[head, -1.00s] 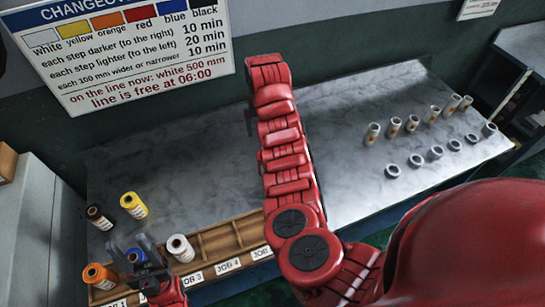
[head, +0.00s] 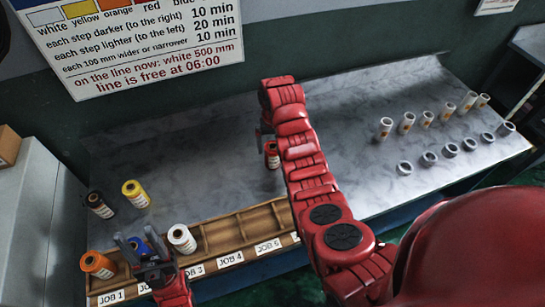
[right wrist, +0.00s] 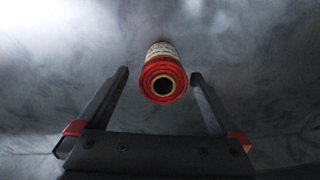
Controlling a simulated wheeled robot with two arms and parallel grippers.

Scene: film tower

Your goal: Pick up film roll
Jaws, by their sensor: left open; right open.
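A red film roll (head: 272,155) with a pale label stands on the marble counter, partly hidden by my right arm. In the right wrist view the same roll (right wrist: 162,77) shows its red end and dark core hole. My right gripper (right wrist: 161,74) is open, with a fingertip to each side of the roll and none visibly touching it. In the head view only part of that gripper shows beside the roll. My left gripper (head: 128,247) is open over the tray's left end, in front of the blue roll (head: 156,243).
A wooden tray (head: 240,213) has labelled JOB slots. Orange (head: 98,264) and white (head: 182,239) rolls are at it. Black (head: 100,205) and yellow (head: 135,194) rolls stand behind. Several pale tubes (head: 406,122) and grey rings (head: 429,158) stand right. The counter's middle (head: 200,150) is clear.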

